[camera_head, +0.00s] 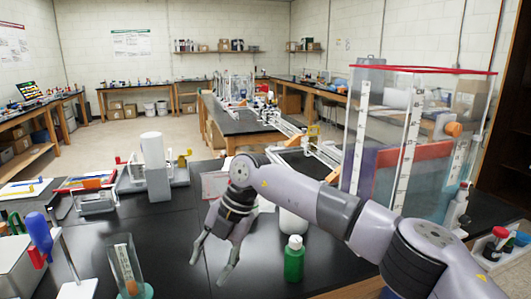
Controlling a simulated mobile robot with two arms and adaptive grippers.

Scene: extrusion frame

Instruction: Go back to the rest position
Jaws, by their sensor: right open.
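My right arm reaches in from the right, and its gripper (210,272) hangs over the black bench top (190,225). Its two fingers point down and are apart, with nothing between them. A green bottle with a white cap (293,260) stands to the right of the fingers, apart from them. A white container (291,224) behind it is partly hidden by my arm. My left gripper is not in view.
A large clear tank with a red rim (425,70) stands at the right behind my arm. A clear tube on a teal base (125,265) and a blue-handled tool (40,235) are at the left. A white cylinder device (154,165) is further back.

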